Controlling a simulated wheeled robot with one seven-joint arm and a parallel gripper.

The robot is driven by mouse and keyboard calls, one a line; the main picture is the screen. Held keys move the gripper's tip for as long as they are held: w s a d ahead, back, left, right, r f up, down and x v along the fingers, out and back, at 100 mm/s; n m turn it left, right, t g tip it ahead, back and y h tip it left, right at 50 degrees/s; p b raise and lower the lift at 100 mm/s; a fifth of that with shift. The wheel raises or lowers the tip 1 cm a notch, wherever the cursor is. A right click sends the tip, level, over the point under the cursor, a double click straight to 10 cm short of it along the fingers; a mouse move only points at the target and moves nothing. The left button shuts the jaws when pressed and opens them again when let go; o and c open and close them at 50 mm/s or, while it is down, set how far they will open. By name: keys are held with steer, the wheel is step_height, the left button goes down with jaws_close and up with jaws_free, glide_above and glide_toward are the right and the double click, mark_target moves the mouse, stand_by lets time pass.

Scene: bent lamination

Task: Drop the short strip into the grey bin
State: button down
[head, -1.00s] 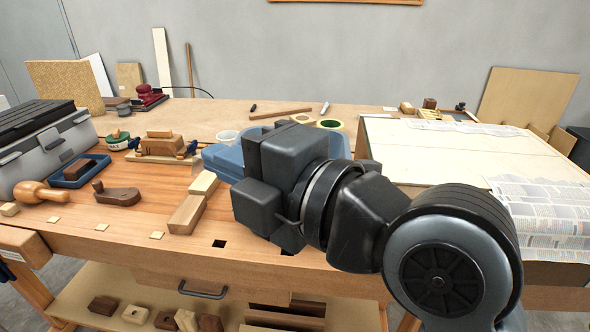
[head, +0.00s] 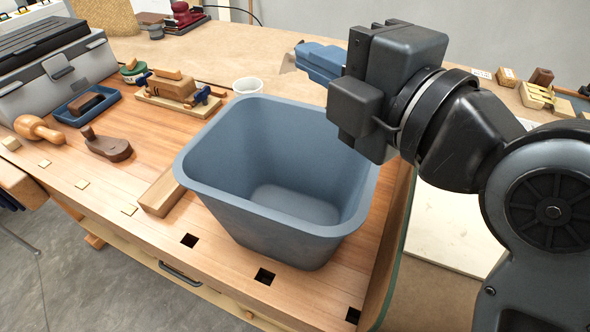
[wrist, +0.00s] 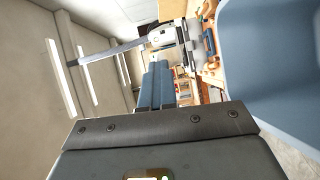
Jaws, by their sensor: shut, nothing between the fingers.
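The grey bin (head: 210,203), blue-grey in this light, stands upright and open on the workbench in the head view. The visible part of its floor is bare. Its side also fills the right of the wrist view (wrist: 265,70). My gripper (head: 297,58) is above and behind the bin's far rim in the head view, with its blue fingers pointing left. In the wrist view the fingers (wrist: 155,85) lie together, with nothing seen between them. A small tan patch shows by the fingertips in the head view; I cannot tell what it is. I cannot make out the short strip.
A white cup (head: 248,86) stands behind the bin. A wood block (head: 160,192) lies against its left side. A wooden plane (head: 172,88), a blue tray (head: 88,106) and a toolbox (head: 50,65) are further left.

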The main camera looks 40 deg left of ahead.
steer(key=shift+f+b, duration=0.8)
steer(key=shift+f, duration=2.1)
steer(key=c, duration=1.8)
jaws_free()
steer(key=o, duration=0.4)
steer(key=shift+s, duration=0.1)
steer(key=shift+o, duration=0.2)
steer(key=b+v, duration=0.2)
steer(key=v, duration=0.5)
steer(key=shift+d+b, duration=0.35)
steer(key=shift+d, duration=0.05)
steer(key=shift+s, duration=0.2)
